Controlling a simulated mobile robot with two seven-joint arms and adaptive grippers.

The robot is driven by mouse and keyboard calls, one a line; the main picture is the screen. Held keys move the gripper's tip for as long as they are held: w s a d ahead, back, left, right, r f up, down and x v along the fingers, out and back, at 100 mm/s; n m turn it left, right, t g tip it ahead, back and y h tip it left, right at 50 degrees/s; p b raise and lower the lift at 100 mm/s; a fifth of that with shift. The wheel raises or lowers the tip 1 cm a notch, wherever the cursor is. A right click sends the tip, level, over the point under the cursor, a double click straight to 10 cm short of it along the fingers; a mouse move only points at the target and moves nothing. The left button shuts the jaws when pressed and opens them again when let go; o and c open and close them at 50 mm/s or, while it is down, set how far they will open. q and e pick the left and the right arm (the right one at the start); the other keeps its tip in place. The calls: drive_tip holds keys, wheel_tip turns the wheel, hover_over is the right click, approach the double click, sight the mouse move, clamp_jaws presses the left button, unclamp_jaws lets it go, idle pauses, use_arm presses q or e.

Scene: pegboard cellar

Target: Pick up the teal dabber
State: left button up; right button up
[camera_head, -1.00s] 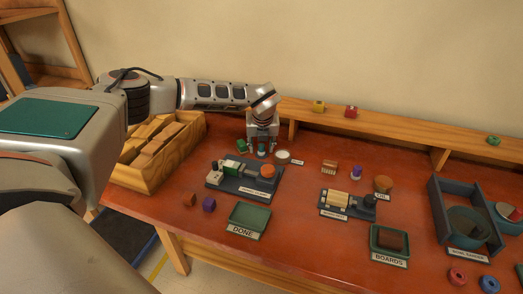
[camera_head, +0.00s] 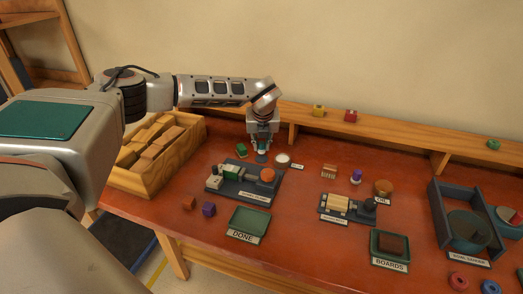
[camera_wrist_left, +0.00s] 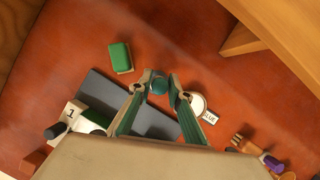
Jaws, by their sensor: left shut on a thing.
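The teal dabber (camera_head: 262,157) is at the back of the red-brown workbench, just behind the dark fixture board. My left gripper (camera_head: 262,147) points down over it, with its fingers closed around its upper part. In the left wrist view the round teal top (camera_wrist_left: 159,86) shows between the two fingertips (camera_wrist_left: 160,90). The fingers hide part of the dabber, and I cannot tell whether its base touches the bench. My right gripper is not in view.
A white glue pot (camera_head: 282,158) stands close to the right of the gripper, and a green block (camera_head: 241,149) to the left. The dark fixture board (camera_head: 244,181) lies in front. A wooden crate (camera_head: 158,152) is further left, and a raised shelf (camera_head: 380,137) runs behind.

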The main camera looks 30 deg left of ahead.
sight(261, 143)
use_arm(q)
wheel_tip(261, 143, up, 17)
drive_tip(key=shift+r, duration=0.1)
idle(0.3)
drive_tip(key=shift+c, duration=0.9)
